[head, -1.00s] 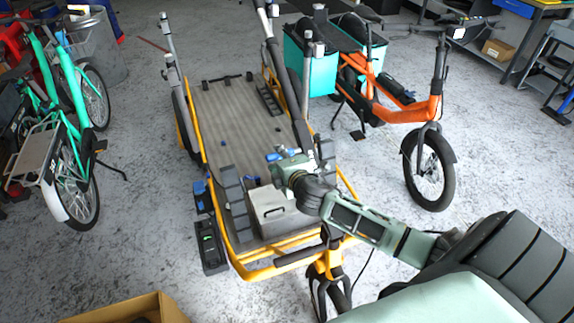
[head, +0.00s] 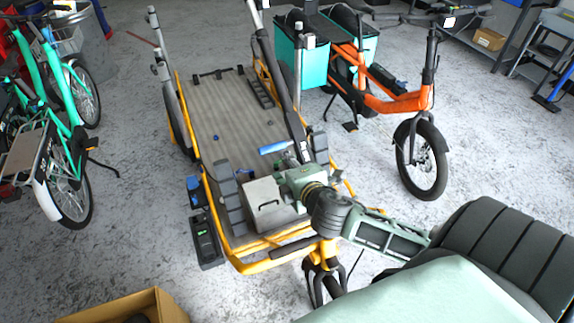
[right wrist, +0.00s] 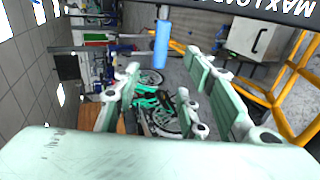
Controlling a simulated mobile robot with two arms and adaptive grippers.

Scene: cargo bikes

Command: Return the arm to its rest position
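My right arm comes in from the lower right in the head view, over the front of a yellow-framed cargo bike (head: 225,110). Its right gripper (head: 283,160) is above the bike's deck, beside a light grey box (head: 262,203). In the right wrist view the two pale green fingers of the right gripper (right wrist: 160,72) stand apart with a clear gap. A blue cylinder (right wrist: 162,42) shows near and beyond the fingertips; it also shows in the head view (head: 273,147). I cannot tell what it is fixed to. My left gripper is not in view.
An orange bike (head: 400,102) with teal bags (head: 314,62) stands at the right. Green bikes (head: 60,130) stand at the left. An open cardboard box (head: 125,308) is at the bottom left. Concrete floor lies free between the bikes.

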